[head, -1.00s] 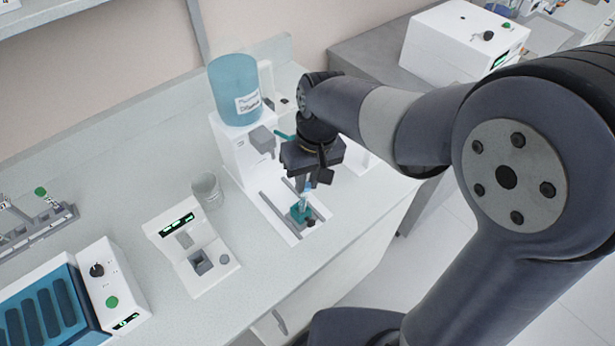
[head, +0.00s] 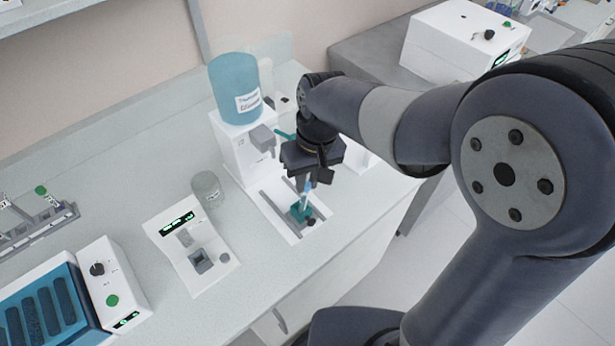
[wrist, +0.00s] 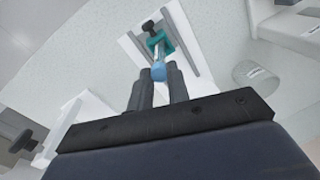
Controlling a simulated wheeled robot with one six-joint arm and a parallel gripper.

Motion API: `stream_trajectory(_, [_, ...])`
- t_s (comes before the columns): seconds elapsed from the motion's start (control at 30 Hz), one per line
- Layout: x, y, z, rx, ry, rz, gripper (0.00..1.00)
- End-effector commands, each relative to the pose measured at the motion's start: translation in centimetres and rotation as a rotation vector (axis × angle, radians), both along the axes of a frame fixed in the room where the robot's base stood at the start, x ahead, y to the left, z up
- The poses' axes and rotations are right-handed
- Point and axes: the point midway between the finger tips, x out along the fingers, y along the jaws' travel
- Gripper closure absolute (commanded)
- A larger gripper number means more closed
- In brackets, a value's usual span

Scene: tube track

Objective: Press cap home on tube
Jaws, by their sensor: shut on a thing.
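A clear tube (head: 304,199) stands upright in a teal holder (head: 299,213) on the white track of the dispenser station. A blue cap (wrist: 158,73) is between my fingertips in the wrist view, at the tube's upper end; it also shows small in the head view (head: 308,185). My gripper (head: 307,182) is shut on the blue cap, directly above the holder. In the wrist view the fingers (wrist: 158,80) reach toward the tube and the teal holder (wrist: 158,44). Whether the cap is fully seated on the tube cannot be told.
A dispenser with a blue bottle (head: 234,88) stands behind my gripper. A white device with a green display (head: 191,240) and a clear cup (head: 207,187) stand to the left. A tube rack (head: 40,228) is at far left. The counter's front is clear.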

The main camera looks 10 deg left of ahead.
Motion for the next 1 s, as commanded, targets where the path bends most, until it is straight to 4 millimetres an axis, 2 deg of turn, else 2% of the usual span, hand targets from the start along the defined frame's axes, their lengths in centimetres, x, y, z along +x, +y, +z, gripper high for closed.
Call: stream_trajectory(1.0, [-0.04,0.07,-0.56,0.000,0.000,0.000,0.94])
